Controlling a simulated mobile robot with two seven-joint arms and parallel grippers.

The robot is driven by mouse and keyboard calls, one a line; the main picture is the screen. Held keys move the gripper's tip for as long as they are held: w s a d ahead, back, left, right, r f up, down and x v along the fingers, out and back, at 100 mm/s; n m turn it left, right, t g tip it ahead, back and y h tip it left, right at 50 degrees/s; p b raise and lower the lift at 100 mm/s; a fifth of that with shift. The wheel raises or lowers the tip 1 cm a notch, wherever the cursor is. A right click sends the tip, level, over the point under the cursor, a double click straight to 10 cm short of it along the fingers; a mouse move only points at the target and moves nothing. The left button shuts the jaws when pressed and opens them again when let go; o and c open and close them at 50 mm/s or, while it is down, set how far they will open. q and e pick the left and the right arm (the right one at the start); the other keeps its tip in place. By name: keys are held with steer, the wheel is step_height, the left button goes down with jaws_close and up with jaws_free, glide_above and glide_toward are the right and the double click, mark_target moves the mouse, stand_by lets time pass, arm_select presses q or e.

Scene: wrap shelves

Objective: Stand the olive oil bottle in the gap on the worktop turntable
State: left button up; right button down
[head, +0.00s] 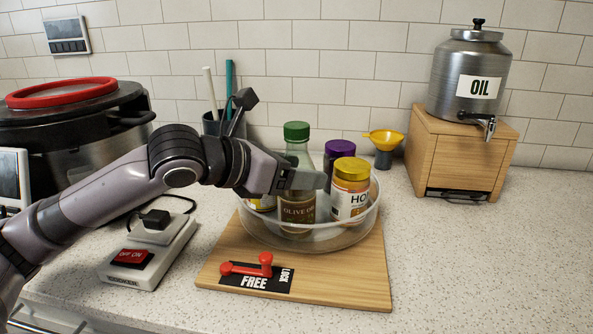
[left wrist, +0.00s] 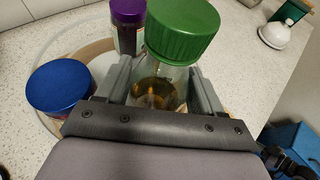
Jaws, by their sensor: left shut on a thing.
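The olive oil bottle (head: 297,212) has a green cap and a brown label and stands upright at the front of the clear round turntable (head: 350,238). My left gripper (head: 304,179) is shut on the bottle's neck, below the cap. The bottle (left wrist: 160,85) also shows between the fingers (left wrist: 155,82) in the left wrist view. A honey jar (head: 350,190) with a yellow lid is right of it, and a purple-lidded jar (head: 340,149) is behind. A blue-lidded jar (left wrist: 58,88) shows in the left wrist view. Whether the bottle's base touches the turntable floor is unclear.
The turntable sits on a wooden board (head: 350,277) with a red lever (head: 250,267) by FREE and LOCK marks. A switch box (head: 148,252) and a cooker (head: 75,125) are left. An oil tank (head: 470,75) on a wooden stand is right. The right worktop is clear.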

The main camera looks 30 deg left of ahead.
arm_select(q)
steer(key=o, duration=1)
steer(key=shift+f, duration=0.2)
steer(key=o, duration=0.4)
steer(key=shift+o, duration=0.2)
